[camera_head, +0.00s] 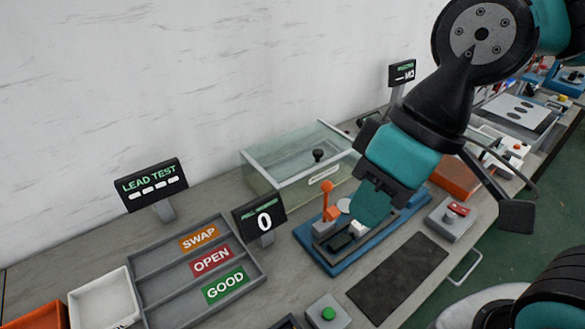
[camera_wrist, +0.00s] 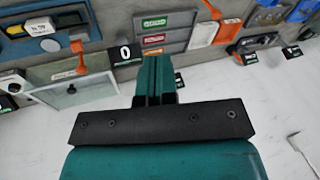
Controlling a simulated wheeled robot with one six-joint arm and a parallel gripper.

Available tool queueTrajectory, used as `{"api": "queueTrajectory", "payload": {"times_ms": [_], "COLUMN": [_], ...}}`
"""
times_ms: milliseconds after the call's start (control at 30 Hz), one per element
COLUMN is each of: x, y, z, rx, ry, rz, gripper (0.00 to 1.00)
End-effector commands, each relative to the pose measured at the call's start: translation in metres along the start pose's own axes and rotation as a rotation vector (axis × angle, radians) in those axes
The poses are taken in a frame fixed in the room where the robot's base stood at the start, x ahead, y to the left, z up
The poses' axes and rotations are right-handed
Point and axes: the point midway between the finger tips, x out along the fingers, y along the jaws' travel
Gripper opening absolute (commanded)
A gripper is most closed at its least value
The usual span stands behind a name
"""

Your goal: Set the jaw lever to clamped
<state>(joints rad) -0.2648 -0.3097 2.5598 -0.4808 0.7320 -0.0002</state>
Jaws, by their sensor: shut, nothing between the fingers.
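The jaw lever (camera_head: 327,201) is an orange upright handle with a round knob. It stands on the blue fixture (camera_head: 324,262), near its left end, beside a grey block. My gripper (camera_head: 368,212) is shut and empty. In the head view it overlaps the fixture to the right of the lever and hides part of it. In the wrist view my fingers (camera_wrist: 155,72) are together and apart from the lever.
A clear lidded box (camera_head: 296,158) stands behind the fixture. A counter display reading 0 (camera_head: 259,214) and a sorting tray (camera_head: 255,265) stand left. A green button box (camera_head: 327,313) is in front, a red-switch box (camera_head: 450,216) at right. A dark mat (camera_head: 398,279) lies bare.

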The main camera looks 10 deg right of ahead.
Motion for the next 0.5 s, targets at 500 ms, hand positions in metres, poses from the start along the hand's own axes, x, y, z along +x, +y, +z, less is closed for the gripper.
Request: {"api": "queueTrajectory", "payload": {"times_ms": [500], "x": [-0.006], "y": [0.043], "z": [-0.056], "rx": [-0.219], "ry": [-0.082], "rz": [0.071], "gripper": [0.0]}}
